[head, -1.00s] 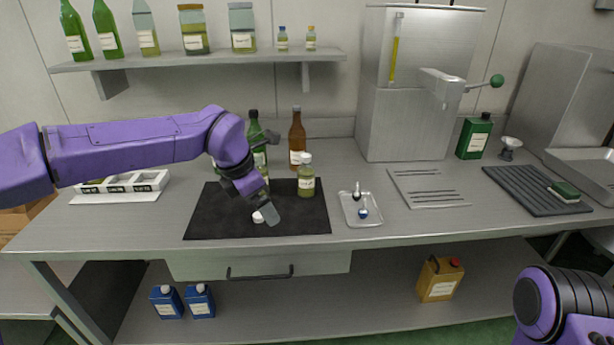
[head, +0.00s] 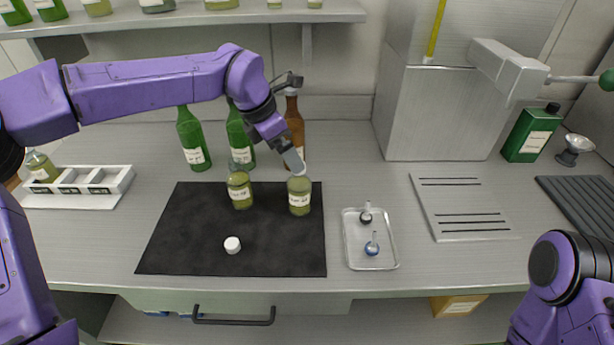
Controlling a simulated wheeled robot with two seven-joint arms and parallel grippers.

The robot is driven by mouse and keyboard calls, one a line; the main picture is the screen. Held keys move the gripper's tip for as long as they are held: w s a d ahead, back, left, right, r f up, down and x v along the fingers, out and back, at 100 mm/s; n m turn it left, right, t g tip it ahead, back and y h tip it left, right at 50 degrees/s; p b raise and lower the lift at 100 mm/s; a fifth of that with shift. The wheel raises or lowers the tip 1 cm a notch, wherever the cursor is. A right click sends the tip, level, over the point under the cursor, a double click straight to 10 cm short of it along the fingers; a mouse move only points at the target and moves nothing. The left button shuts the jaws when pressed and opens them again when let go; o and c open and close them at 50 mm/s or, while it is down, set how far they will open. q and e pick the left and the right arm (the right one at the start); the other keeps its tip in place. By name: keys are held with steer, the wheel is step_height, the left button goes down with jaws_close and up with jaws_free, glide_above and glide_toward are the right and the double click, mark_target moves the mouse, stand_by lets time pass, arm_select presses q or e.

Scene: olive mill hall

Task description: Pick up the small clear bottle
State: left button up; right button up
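Two small clear bottles with yellow-green contents and white labels stand upright on the black mat (head: 180,250): a left one (head: 240,190) and a right one (head: 299,197). I cannot tell which one the task means. My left gripper (head: 294,122) is open, its fingers wide apart, above the back of the mat. A loose white cap (head: 232,245) lies on the mat. My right arm shows at the lower right, its gripper out of view.
Green bottles (head: 193,143) and a brown bottle (head: 295,112) stand behind the mat. A metal tray (head: 371,255) with small stoppers lies to its right, and a white rack (head: 105,188) stands at left. A steel machine (head: 435,115) stands at the back.

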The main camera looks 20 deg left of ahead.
mark_target(301, 177)
arm_select(q)
steer(key=f, duration=0.1)
steer(key=d+f, duration=0.1)
steer(key=f+p, duration=0.1)
steer(key=shift+s+d+f, duration=0.3)
steer(key=shift+s+f, duration=0.05)
steer(key=shift+f, duration=0.05)
steer(key=f, duration=0.1)
steer(key=w+d+f+p, duration=0.1)
steer(key=f, duration=0.1)
steer(key=w+f, duration=0.1)
steer(key=shift+w+d+f+p, duration=0.15)
steer(key=shift+w+f+p, duration=0.1)
steer(key=shift+p, duration=0.15)
steer(key=shift+d+f, duration=0.1)
steer(key=shift+f, duration=0.2)
steer(key=shift+s+r, duration=0.1)
steer(key=shift+s, duration=0.1)
steer(key=shift+w, duration=0.1)
steer(key=c, duration=1.4)
arm_select(e)
steer(key=r, duration=0.1)
steer(key=s+r, duration=0.1)
steer(key=r, duration=0.1)
